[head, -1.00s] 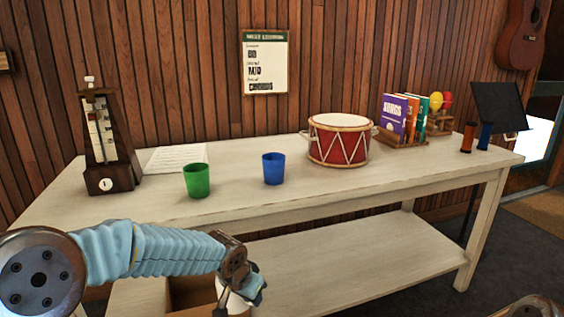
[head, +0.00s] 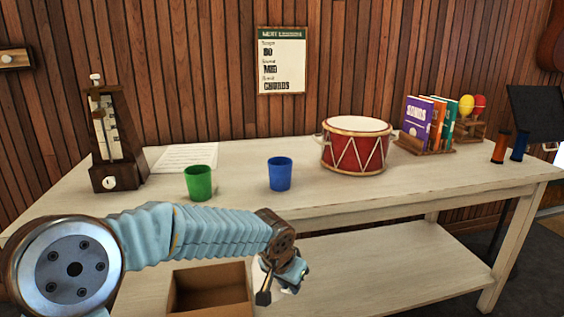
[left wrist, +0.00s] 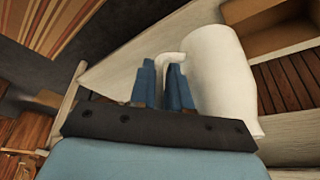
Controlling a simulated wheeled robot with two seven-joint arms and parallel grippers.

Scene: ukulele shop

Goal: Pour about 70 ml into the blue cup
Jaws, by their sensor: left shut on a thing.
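The blue cup (head: 280,174) stands upright on the white table (head: 400,196), right of a green cup (head: 199,183). My left gripper (head: 285,275) is low in the head view, in front of the table's front edge and below the blue cup. In the left wrist view its blue fingers (left wrist: 163,84) are shut on the handle of a white jug (left wrist: 222,80). The jug's contents cannot be seen. In the head view the jug is mostly hidden behind the gripper. My right gripper is not in view.
A metronome (head: 115,140) and a paper sheet (head: 185,157) are on the left of the table. A red drum (head: 356,147), a rack of books (head: 431,122) and maracas (head: 471,107) are on the right. An open brown box (head: 208,290) sits on the lower shelf (head: 400,255).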

